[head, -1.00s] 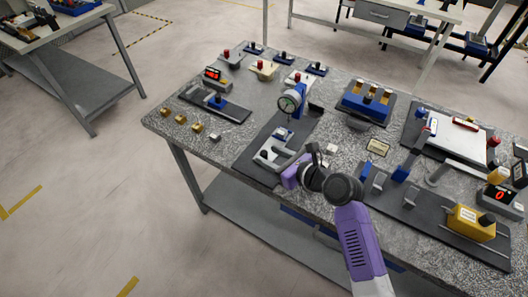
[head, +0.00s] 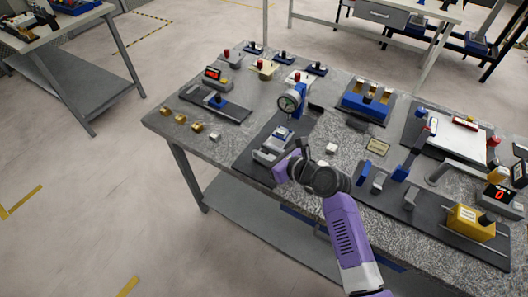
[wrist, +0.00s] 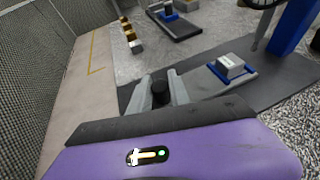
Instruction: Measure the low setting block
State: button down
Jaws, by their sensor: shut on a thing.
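The dial gauge (head: 289,103) stands on a blue post at the far part of a dark base plate (head: 249,163). Below the dial sits a small silver block (wrist: 231,62) on a blue seat, also seen in the head view (head: 284,132). I cannot tell whether the gauge tip touches it. My gripper (wrist: 160,91) is at the near end of the plate, its two grey fingers shut on an upright black knob (wrist: 159,87). The gripper (head: 269,154) partly hides the knob in the head view. Which block is the low one cannot be told.
A loose pale block (head: 331,148) lies right of the plate. Several brass blocks (head: 197,127) and a grey one (head: 215,136) line the left table edge. A blue rack (head: 367,102) and yellow box (head: 470,222) are to the right.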

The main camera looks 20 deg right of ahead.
aim_at(272, 143)
jog(key=shift+w+d, duration=0.65)
jog(key=shift+d, duration=0.25)
jog(key=shift+w+d, duration=0.65)
jog(key=shift+d, duration=0.25)
jog(key=c, duration=1.2)
grip_release()
jog(key=v, duration=0.8)
jog(key=shift+w, duration=0.1)
